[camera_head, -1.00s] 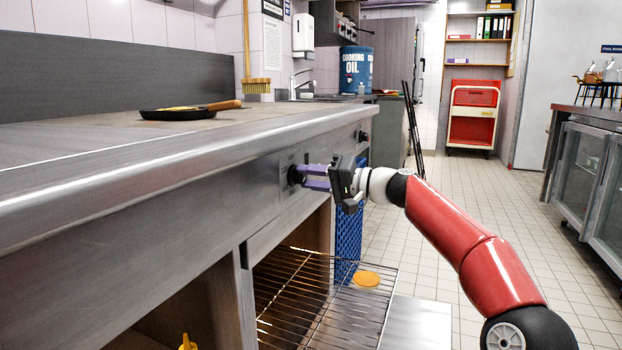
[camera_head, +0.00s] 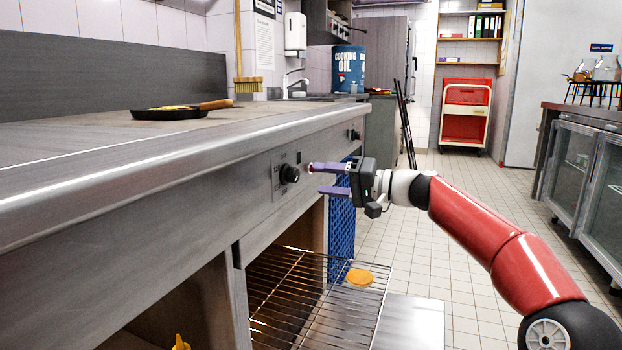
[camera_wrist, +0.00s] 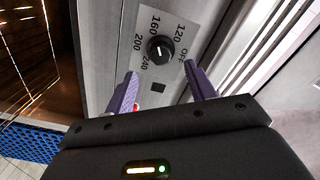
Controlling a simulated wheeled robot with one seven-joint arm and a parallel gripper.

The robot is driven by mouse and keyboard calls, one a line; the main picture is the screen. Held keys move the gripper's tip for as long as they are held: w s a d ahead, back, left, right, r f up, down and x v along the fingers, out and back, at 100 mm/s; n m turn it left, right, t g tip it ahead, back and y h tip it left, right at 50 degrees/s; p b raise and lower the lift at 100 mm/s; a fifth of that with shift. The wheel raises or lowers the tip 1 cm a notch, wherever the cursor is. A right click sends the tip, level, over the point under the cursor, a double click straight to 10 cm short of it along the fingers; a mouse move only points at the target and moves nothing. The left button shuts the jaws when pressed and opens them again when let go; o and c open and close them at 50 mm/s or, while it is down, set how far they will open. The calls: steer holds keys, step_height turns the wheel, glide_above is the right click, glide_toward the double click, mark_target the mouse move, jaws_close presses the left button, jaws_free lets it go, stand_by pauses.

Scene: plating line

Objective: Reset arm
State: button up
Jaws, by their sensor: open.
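My gripper (camera_head: 318,179) is open and empty in the head view, its purple fingers pointing left at the stove front. A black control knob (camera_head: 289,174) on the front panel lies a short way beyond the fingertips, apart from them. In the wrist view the knob (camera_wrist: 160,49) shows ahead of the open fingers (camera_wrist: 161,86), on a plate marked OFF, 120, 160, 200 and 240. Its white mark points up in that picture, between 160 and 120. My red arm comes in from the lower right of the head view.
A pan (camera_head: 170,113) with a wooden handle sits on the stove top (camera_head: 90,150). Tiled floor (camera_head: 420,240) is clear to the right, before the glass-door counter (camera_head: 580,170).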

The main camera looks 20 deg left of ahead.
steer(key=shift+s+d, duration=0.1)
steer(key=shift+d, duration=0.75)
steer(key=s+f+t+h, duration=0.1)
steer(key=s+f+h, duration=0.65)
steer(key=s, duration=0.25)
steer(key=s+d+f+m+t+h, duration=0.15)
steer(key=s+d+f+h, duration=0.3)
steer(key=s+d, duration=0.55)
steer(key=s+d+f+m+t+h, duration=0.1)
steer(key=s+d+f+m+h, duration=0.15)
steer(key=s+d+f, duration=0.55)
steer(key=s+d+f+m+t+h, duration=0.1)
steer(key=s+d+f+h, duration=0.25)
steer(key=s+d, duration=0.85)
step_height(320, 180, up, 14)
steer(key=w+d+p, duration=0.1)
steer(key=w+p, duration=0.1)
steer(key=p, duration=1.1)
steer(key=shift+w+d+f, duration=0.2)
steer(key=shift+w+d, duration=0.1)
steer(key=shift+w, duration=0.05)
